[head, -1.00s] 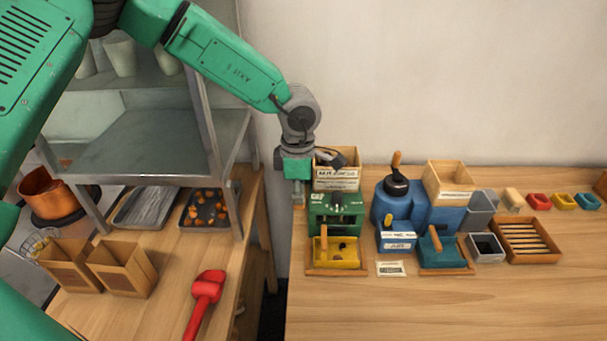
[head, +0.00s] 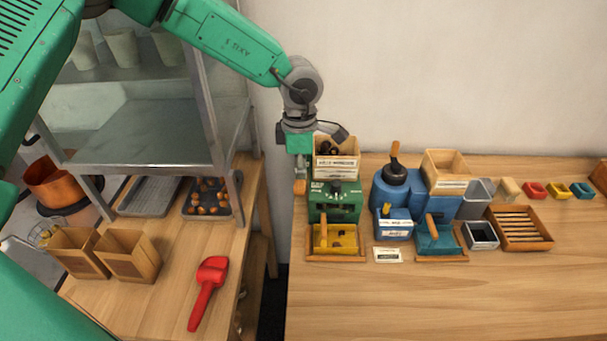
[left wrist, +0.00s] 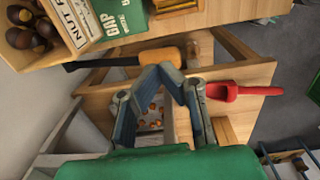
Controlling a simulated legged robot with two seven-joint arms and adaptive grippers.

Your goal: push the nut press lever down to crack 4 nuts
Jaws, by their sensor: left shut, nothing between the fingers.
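The green nut press (head: 334,202) stands at the left end of the right table, with a wooden hopper (head: 337,166) of dark nuts on top. Its black lever with an orange handle (head: 300,187) sticks out at the press's left side. The left wrist view shows the handle (left wrist: 150,57) lengthwise, just beyond my fingertips. My left gripper (head: 300,172) is shut and empty, just above the handle; I cannot tell whether they touch. Its fingers also show in the left wrist view (left wrist: 163,78). A yellow tray (head: 336,240) with small dark bits sits below the press. My right gripper is out of view.
A blue machine (head: 398,200) with its own wooden hopper stands right of the press, above a teal tray (head: 437,238). A wooden slatted tray (head: 520,228) is farther right. A red scoop (head: 207,290) lies on the left table. The right table's front is clear.

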